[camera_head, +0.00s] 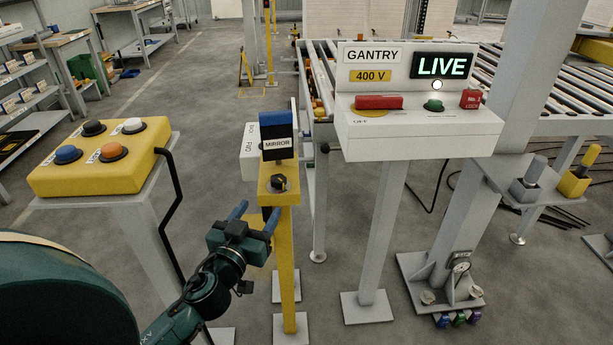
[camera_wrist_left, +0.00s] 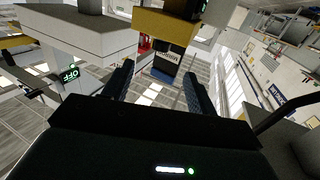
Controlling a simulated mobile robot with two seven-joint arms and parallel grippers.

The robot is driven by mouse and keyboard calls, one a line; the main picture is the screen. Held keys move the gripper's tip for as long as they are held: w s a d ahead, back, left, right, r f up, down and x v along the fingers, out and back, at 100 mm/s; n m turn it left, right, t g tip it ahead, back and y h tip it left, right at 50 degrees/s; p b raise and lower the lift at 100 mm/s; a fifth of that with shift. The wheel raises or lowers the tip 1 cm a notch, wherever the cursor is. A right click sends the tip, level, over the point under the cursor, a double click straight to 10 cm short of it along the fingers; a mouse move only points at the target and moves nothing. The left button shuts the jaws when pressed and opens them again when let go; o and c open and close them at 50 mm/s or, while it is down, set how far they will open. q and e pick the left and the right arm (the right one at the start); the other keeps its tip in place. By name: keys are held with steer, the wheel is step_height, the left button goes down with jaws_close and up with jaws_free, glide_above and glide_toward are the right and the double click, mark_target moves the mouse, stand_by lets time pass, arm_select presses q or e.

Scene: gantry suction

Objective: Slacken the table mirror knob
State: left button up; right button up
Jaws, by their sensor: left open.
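The table mirror knob (camera_head: 278,183) is a small black knob on a yellow bracket (camera_head: 266,196) atop a yellow post. A blue-and-black plate labelled MIRROR (camera_head: 277,143) stands just above and behind it. My left gripper (camera_head: 255,217) is open and empty, with its two blue fingers apart, a little below and left of the knob and not around it. In the left wrist view the open fingers (camera_wrist_left: 158,88) point toward the MIRROR plate (camera_wrist_left: 166,62) and the yellow bracket (camera_wrist_left: 178,26). My right gripper is in neither view.
A yellow button box (camera_head: 99,157) stands left with a bent black rod beside it. A grey gantry panel (camera_head: 420,134) with a LIVE sign (camera_head: 443,65) stands close on the right. A white box (camera_head: 251,165) sits behind the post. Roller conveyors lie beyond.

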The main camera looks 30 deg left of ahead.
mark_target(275, 184)
arm_select(q)
steer(key=w, duration=0.4)
steer(key=w+a+p, duration=0.1)
steer(key=w, duration=0.3)
steer(key=w+a, duration=0.1)
steer(key=w, duration=0.3)
steer(key=shift+w+a+p, duration=0.15)
steer(key=shift+p, duration=0.2)
steer(key=c, duration=1)
